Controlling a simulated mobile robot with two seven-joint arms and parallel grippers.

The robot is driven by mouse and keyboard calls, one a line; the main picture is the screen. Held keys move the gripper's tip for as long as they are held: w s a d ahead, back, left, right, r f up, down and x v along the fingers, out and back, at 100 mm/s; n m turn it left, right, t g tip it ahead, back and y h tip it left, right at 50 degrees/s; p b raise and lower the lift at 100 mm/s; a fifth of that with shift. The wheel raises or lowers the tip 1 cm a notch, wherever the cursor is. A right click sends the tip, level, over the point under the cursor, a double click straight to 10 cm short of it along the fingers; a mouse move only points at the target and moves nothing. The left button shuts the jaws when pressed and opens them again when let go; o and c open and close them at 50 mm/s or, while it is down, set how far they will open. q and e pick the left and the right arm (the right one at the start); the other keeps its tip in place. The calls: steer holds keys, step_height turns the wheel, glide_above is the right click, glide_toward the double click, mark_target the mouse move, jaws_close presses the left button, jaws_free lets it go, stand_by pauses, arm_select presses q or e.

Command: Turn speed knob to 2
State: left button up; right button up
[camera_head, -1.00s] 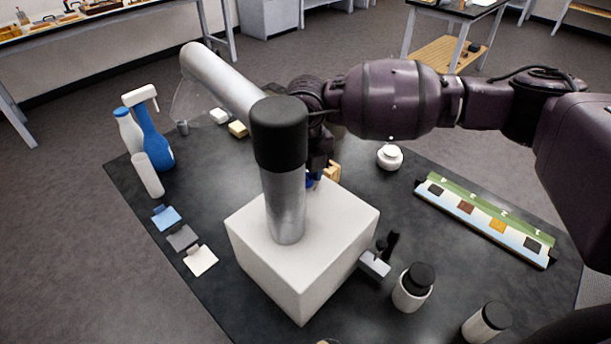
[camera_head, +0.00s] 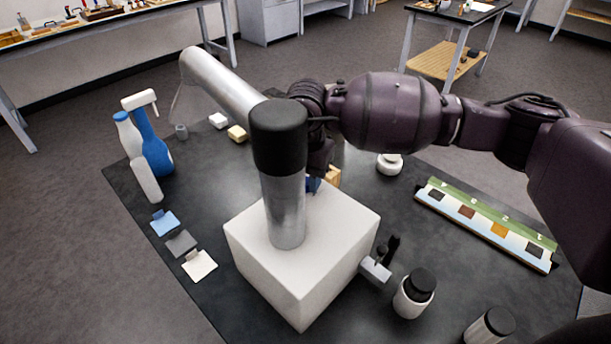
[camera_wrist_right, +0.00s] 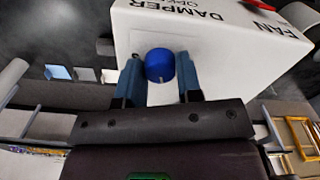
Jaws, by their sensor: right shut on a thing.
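The blue round knob (camera_wrist_right: 160,65) sits on a face of the white box (camera_wrist_right: 215,58), between the two fingers of my right gripper (camera_wrist_right: 159,82) in the wrist view. The fingers are shut on the knob from both sides. A white pointer line shows at the knob's lower edge; no speed numbers are readable. In the head view the white box (camera_head: 300,272) carries a metal pipe with a black collar. There my right gripper (camera_head: 314,184) is behind the box, mostly hidden by the pipe. My left gripper is not in view.
The box bears "DAMPER" and "FAN" lettering and a red part (camera_wrist_right: 257,4). A metal bracket (camera_head: 376,269) juts from its right side.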

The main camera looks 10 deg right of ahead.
mark_target(306, 181)
steer(key=shift+m, duration=1.9)
steer(key=o, duration=0.9)
steer(key=shift+o, duration=0.2)
steer(key=shift+r, duration=0.1)
step_height(306, 181, up, 11)
